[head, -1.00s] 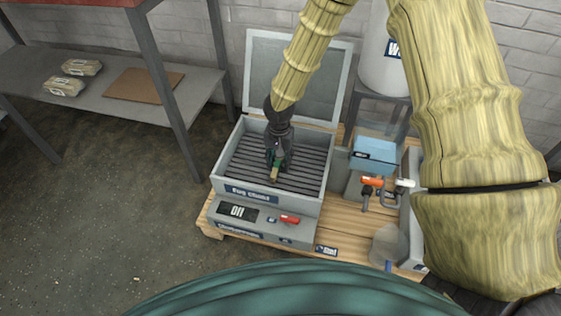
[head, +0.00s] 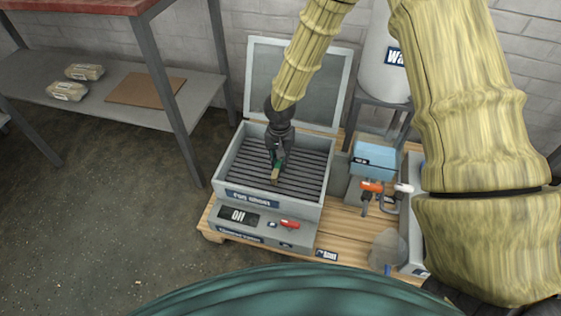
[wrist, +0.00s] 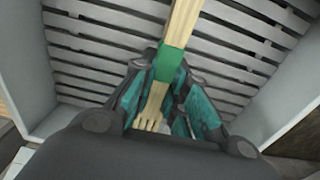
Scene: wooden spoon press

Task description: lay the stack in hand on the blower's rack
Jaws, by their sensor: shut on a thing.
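My gripper (head: 279,160) is shut on a stack (wrist: 183,22) of pale wooden cutlery with a green band around it. In the wrist view the teal finger pads of my gripper (wrist: 166,100) clasp it, and fork-like tines show between them. In the head view only a small end of the stack (head: 275,180) shows below the fingers. The blower (head: 267,209) is a grey box with its lid standing open at the back. Its slatted rack (head: 308,181) lies inside, under my gripper. I cannot tell whether the stack touches the slats.
The blower's walls (head: 324,180) rise around the rack. A blue box (head: 374,158) and a white tank (head: 385,70) stand to the right. A shelf (head: 200,95) is at the left.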

